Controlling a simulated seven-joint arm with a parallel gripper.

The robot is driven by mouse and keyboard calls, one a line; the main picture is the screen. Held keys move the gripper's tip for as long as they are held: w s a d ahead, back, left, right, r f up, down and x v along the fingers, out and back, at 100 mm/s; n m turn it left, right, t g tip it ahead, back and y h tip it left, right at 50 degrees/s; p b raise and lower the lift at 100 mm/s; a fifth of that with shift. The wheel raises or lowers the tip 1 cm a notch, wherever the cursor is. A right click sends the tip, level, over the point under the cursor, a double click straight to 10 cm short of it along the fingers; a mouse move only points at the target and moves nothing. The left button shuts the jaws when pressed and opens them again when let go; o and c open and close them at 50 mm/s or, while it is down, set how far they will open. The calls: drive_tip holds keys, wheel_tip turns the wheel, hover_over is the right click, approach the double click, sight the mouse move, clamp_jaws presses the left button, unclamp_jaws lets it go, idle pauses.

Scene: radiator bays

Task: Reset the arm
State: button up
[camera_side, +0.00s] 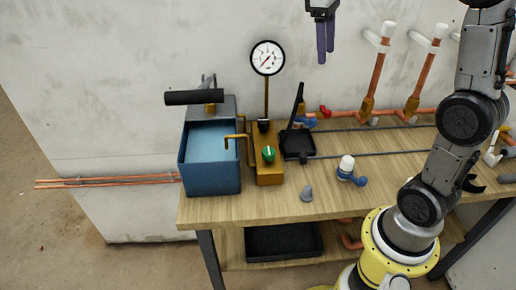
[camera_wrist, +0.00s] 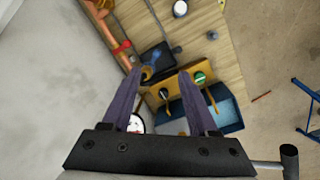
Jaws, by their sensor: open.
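My gripper (camera_side: 325,42) is raised high above the back of the wooden bench (camera_side: 240,209), near the wall. Its two purple fingers point down. In the wrist view my gripper (camera_wrist: 160,95) is open, with a clear gap between the fingers and nothing held. The fingers look close together in the side view because of the angle. Only part of my arm shows in the side view, at the right.
A blue tank (camera_side: 211,170) with a black-handled lever stands at the bench's left. Copper pipes (camera_side: 377,72) with white caps rise along the wall. Air around my gripper is clear.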

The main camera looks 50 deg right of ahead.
drive_tip(key=s+a+f+t+y, duration=0.1)
drive_tip(key=s+a+f+t, duration=0.15)
drive_tip(key=s+a, duration=0.4)
drive_tip(key=s+a+f+t, duration=0.1)
drive_tip(key=s+a+t, duration=0.2)
drive_tip(key=s+a, duration=0.35)
drive_tip(key=s+f+m+t, duration=0.1)
drive_tip(key=s+f+m, duration=0.1)
drive_tip(key=f, duration=0.3)
drive_tip(key=shift+s+f+y, duration=0.2)
drive_tip(key=shift+s+y, duration=0.1)
drive_tip(key=shift+s, duration=0.2)
idle(0.4)
